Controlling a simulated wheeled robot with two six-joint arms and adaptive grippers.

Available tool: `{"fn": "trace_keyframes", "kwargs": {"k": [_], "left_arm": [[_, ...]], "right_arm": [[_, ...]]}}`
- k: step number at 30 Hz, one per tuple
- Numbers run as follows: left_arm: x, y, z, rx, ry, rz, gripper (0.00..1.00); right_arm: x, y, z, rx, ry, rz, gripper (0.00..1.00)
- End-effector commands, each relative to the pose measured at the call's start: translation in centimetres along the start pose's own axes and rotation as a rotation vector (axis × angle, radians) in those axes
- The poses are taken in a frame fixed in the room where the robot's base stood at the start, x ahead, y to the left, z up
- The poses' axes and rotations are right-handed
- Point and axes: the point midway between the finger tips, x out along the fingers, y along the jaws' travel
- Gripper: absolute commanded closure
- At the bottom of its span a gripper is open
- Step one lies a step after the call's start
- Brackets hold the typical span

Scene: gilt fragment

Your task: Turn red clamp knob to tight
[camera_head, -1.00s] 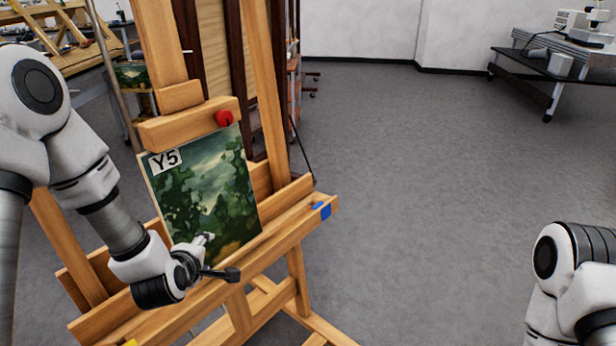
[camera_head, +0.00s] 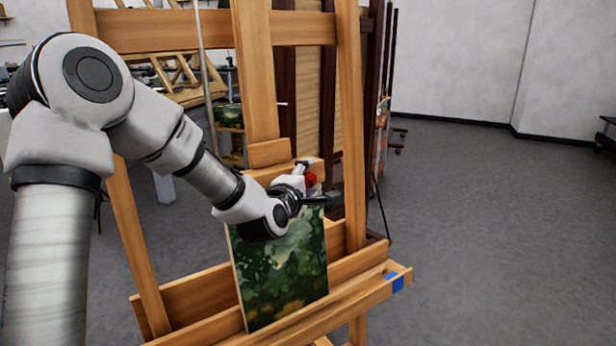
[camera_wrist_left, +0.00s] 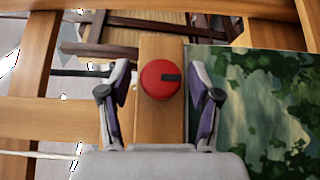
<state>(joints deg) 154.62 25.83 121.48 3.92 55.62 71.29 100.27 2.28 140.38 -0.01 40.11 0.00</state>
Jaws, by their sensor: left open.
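The red clamp knob (camera_head: 311,180) sits on the easel's wooden upper clamp block (camera_head: 266,173), above the painting; my left gripper partly hides it in the head view. In the left wrist view the round red knob (camera_wrist_left: 161,79) shows whole, with a dark mark on its right side. My left gripper (camera_head: 306,183) is open at the knob. In the left wrist view the left gripper's fingers (camera_wrist_left: 160,92) stand apart on either side of the knob, with visible gaps. My right gripper is not in view.
The easel holds a green landscape painting (camera_head: 285,262) on its lower ledge (camera_head: 345,296), which has blue tape (camera_head: 397,282) at its right end. Dark racks stand behind the easel. The grey floor on the right is clear.

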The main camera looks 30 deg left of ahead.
Motion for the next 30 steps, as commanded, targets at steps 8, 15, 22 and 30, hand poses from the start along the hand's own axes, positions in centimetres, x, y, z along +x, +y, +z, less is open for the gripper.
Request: {"fn": "trace_keyframes", "kwargs": {"k": [8,15,22,30], "left_arm": [[0.0,-0.1,0.0,0.0,0.0,0.0,0.76],[0.0,-0.1,0.0,0.001,0.0,-0.002,0.97],[-0.1,0.2,0.0,0.021,0.001,-0.031,0.97],[-0.1,0.8,0.1,0.102,0.001,-0.146,0.97]], "right_arm": [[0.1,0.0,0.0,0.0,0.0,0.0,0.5],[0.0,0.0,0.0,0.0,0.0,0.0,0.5],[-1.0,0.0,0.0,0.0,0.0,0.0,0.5],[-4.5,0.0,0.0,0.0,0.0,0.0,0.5]]}}
